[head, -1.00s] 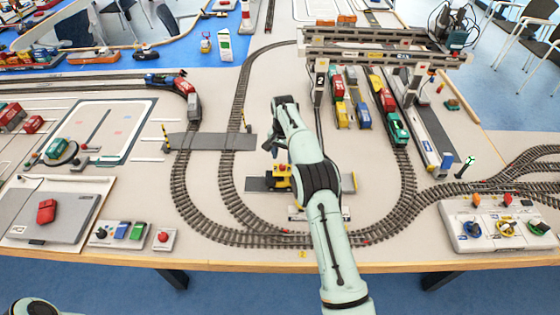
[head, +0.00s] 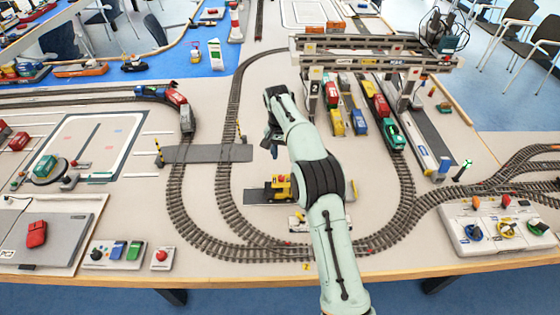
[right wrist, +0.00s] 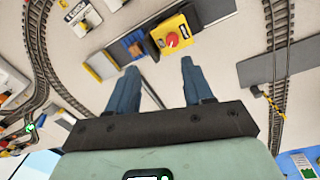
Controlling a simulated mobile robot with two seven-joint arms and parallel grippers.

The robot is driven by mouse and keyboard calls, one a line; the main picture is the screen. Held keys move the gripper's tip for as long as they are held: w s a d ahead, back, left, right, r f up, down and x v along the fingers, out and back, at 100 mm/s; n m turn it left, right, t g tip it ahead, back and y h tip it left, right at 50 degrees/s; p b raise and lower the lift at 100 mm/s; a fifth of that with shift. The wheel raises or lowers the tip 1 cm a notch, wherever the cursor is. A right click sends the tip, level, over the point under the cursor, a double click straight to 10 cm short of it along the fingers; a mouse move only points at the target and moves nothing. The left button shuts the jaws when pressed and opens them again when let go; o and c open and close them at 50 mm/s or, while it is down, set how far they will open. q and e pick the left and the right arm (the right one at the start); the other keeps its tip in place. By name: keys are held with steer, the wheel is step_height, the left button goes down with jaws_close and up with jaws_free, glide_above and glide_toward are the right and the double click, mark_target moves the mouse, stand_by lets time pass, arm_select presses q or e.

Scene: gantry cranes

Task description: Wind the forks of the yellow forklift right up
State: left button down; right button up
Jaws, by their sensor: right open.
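The yellow forklift (head: 282,187) stands on a dark grey strip inside the track loop in the head view, partly hidden by my right arm. In the right wrist view the forklift (right wrist: 169,36) shows from above, with a red round knob (right wrist: 172,40) on its yellow top. A dark part and an orange-brown piece lie at its left; the height of the forks cannot be told. My right gripper (head: 271,147) is above the board, a little behind the forklift in the head view. In the right wrist view its two fingers (right wrist: 160,68) are apart and empty, short of the forklift.
The gantry crane (head: 375,48) spans coloured wagons behind my arm. A grey level crossing (head: 205,153) lies left of the gripper. Curved track surrounds the forklift. A control panel (head: 497,225) with knobs stands at the right. Bare board lies left of the forklift.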

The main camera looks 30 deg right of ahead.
steer(key=s+f+n+g+h+b, duration=0.1)
steer(key=s+f+n+h, duration=0.2)
steer(key=s+f+n+g+h+b, duration=0.1)
steer(key=s+f+n+h+b, duration=0.1)
steer(key=s+f+n+h, duration=0.1)
steer(key=s+a+f+n+g+h+b, duration=0.1)
steer(key=s+f+n+g+h, duration=0.1)
steer(key=s+f+n+h, duration=0.1)
steer(key=shift+s+f+n+b, duration=0.3)
steer(key=shift+s+f+n, duration=0.6)
steer(key=shift+s+n, duration=0.3)
steer(key=a+f+n+t+h+b, duration=0.1)
steer(key=a+n+t+h+b, duration=0.15)
steer(key=n+h, duration=0.45)
steer(key=n+t+y+b, duration=0.2)
steer(key=n+t, duration=1.1)
steer(key=n, duration=0.4)
glide_toward(278, 186)
arm_select(q)
steer(key=s+f+g+p, duration=0.1)
steer(key=s+f, duration=0.7)
steer(key=f, duration=0.3)
steer(key=shift+s, duration=0.15)
arm_select(e)
steer(key=x, duration=0.3)
steer(key=r+x, duration=0.1)
steer(key=x, duration=0.2)
steer(key=r+x, duration=0.1)
steer(key=x, duration=0.3)
steer(key=shift+d, duration=0.15)
